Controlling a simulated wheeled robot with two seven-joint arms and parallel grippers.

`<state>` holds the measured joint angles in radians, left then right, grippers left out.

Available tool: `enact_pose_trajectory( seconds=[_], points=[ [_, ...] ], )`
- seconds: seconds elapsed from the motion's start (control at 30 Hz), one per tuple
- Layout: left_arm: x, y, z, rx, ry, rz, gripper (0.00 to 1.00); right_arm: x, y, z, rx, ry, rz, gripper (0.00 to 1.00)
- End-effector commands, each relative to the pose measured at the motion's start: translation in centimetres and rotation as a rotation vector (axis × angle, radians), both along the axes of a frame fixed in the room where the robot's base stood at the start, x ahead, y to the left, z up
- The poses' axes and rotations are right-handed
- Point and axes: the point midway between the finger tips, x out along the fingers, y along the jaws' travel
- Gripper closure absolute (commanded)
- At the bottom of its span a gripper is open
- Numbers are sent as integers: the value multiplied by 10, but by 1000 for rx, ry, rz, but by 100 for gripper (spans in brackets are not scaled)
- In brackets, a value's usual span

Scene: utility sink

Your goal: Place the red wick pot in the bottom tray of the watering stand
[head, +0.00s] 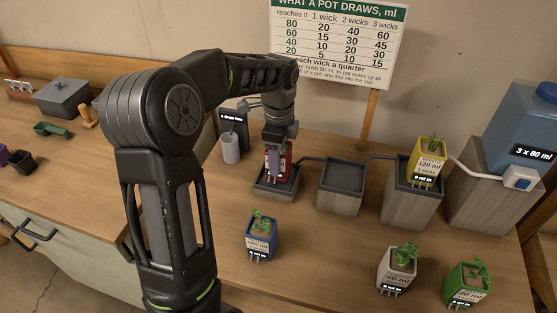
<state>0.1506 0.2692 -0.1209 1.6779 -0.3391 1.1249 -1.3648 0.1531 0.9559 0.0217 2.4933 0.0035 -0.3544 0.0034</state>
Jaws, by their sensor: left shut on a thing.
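The red wick pot (286,169) is at the lowest, leftmost tray (292,191) of the watering stand, mostly hidden behind my left gripper. My left gripper (275,166) points down and is shut on the red pot. The pot looks to be in or just over the tray; I cannot tell whether it touches the tray floor. The middle tray (342,173) is empty. The highest tray (413,191) holds a yellow pot (428,163) with a plant. My right gripper is not in view.
A blue pot (261,240), a white pot (397,275) and a green pot (466,287) stand in front of the trays. A blue water tank (520,120) is at the right. A grey cup (230,150) stands behind my left gripper. A chart sign (335,45) stands at the back.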

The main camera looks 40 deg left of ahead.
Motion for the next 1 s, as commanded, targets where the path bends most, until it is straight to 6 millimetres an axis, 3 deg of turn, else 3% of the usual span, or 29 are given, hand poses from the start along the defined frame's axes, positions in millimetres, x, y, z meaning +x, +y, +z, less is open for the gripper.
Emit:
enact_pose_trajectory(
  seconds=[0.13,0.5,0.53,0.8,1.0],
  points=[
    [0,0,-15,0,1,0,97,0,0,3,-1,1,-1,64],
    [0,0,-20,0,-1,1,97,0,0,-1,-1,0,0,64],
    [0,0,-20,0,0,1,45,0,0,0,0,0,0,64],
    [0,0,-19,0,0,1,24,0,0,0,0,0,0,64],
    [0,0,-19,0,0,1,24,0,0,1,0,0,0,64]
  ],
)
